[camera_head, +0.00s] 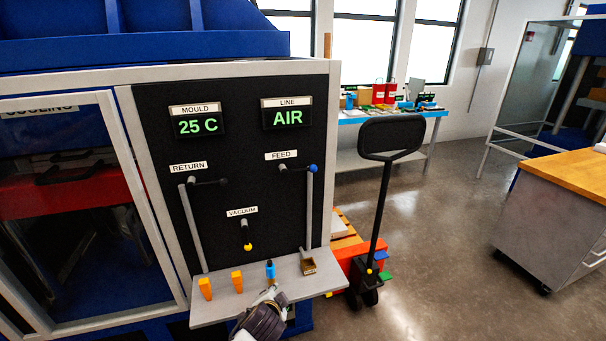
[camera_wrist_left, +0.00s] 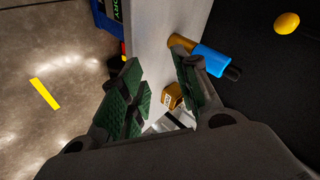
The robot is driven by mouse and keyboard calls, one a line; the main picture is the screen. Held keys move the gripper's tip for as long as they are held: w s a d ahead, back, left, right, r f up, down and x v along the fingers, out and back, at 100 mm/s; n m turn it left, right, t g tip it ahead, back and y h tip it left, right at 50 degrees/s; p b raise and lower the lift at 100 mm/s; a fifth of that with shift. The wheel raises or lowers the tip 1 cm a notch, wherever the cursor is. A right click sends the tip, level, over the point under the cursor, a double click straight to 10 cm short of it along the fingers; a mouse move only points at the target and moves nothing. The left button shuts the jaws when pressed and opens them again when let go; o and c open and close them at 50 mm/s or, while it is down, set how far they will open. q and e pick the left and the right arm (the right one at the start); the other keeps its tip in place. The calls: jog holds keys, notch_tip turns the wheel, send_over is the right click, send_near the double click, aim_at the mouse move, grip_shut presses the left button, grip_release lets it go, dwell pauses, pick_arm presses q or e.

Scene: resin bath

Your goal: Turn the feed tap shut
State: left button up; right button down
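The feed tap (camera_head: 298,169) is on the black panel (camera_head: 270,215) under the FEED label. Its dark lever lies about level and points right, ending in a blue knob (camera_head: 313,168). My left gripper (camera_head: 276,291) is low in the head view, at the front of the grey shelf (camera_head: 228,305), well below the feed tap. In the left wrist view my left gripper (camera_wrist_left: 158,75) is open, its green-padded fingers apart and nothing between them touching. The feed tap does not show in that view. My right gripper is not in view.
The return tap (camera_head: 205,182) and yellow-knobbed vacuum tap (camera_head: 246,235) share the panel. A pallet truck (camera_head: 372,260) stands right.

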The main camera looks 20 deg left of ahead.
pick_arm(q)
jog(key=w+d+r+m+t, duration=0.1)
jog(key=w+r+m+t, duration=0.2)
jog(key=r, duration=0.7)
jog(key=w+d+r+m+t, duration=0.2)
jog(key=w+r+m+t, duration=0.1)
jog(key=r, duration=0.7)
jog(key=w+d+r+m+t+y, duration=0.1)
jog(key=w+d+r+m+t, duration=0.1)
jog(key=r, duration=0.8)
jog(key=shift+w+r+m+t, duration=0.2)
jog(key=shift+w+m+t, duration=0.25)
jog(key=shift+t, duration=0.65)
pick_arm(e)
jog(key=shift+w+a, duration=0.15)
pick_arm(q)
send_near(303, 170)
jog(key=shift+w, duration=0.7)
jog(key=x, duration=0.4)
jog(key=p+x, duration=0.1)
jog(key=x, duration=0.3)
jog(key=shift+w+a, duration=0.25)
jog(key=shift+a, duration=0.05)
jog(key=shift+w, duration=0.2)
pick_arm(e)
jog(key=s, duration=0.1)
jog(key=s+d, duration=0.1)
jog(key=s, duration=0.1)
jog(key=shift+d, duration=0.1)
